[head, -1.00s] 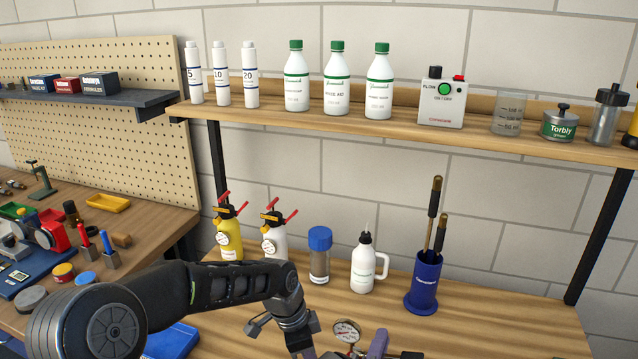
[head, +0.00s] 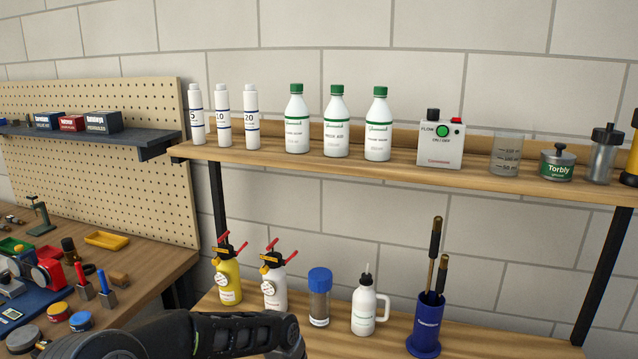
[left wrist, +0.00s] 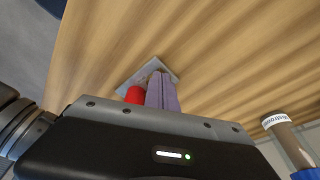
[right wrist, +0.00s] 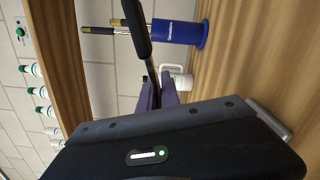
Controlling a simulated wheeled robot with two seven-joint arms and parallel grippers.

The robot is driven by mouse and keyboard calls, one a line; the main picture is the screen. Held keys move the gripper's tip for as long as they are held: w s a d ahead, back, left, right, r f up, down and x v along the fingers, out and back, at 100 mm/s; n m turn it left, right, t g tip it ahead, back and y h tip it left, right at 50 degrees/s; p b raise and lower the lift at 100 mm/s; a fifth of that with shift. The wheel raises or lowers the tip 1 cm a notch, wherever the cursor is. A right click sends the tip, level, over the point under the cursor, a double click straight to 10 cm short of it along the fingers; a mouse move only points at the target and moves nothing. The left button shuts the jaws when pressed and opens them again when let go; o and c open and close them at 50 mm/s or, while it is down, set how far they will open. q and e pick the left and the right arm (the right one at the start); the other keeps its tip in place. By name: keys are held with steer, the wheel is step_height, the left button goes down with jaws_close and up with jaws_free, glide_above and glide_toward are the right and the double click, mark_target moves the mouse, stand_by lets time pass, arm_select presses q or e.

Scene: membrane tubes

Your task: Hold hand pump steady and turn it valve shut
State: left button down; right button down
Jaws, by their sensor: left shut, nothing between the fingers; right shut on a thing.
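The hand pump is out of the head view. In the left wrist view its grey base plate (left wrist: 128,80) lies on the wooden bench, with a red part (left wrist: 134,95), perhaps the valve knob, just left of my left gripper's purple fingers (left wrist: 162,92). These fingers are together and empty; I cannot tell whether they touch the red part. In the right wrist view a black handle (right wrist: 137,28) on a thin shaft runs down to my right gripper's purple fingers (right wrist: 156,92), which are shut on the hand pump. The gripper body hides most of the pump.
Behind stand a yellow bottle (head: 228,282), a white bottle (head: 274,288), a blue-capped jar (head: 319,300), a white jug (head: 364,308) and a blue holder (head: 426,325) with tools. The shelf (head: 440,177) above holds bottles and a flow box (head: 440,145).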

arm_select(q)
steer(key=shift+w+d, duration=0.15)
steer(key=shift+w, duration=0.05)
stand_by(0.5)
steer(key=shift+s+a, duration=0.1)
steer(key=shift+a, duration=0.3)
steer(key=shift+r, duration=0.15)
step_height(320, 180, up, 6)
steer(key=shift+f, duration=0.15)
stand_by(0.4)
arm_select(e)
steer(key=c, duration=1.5)
jaws_free()
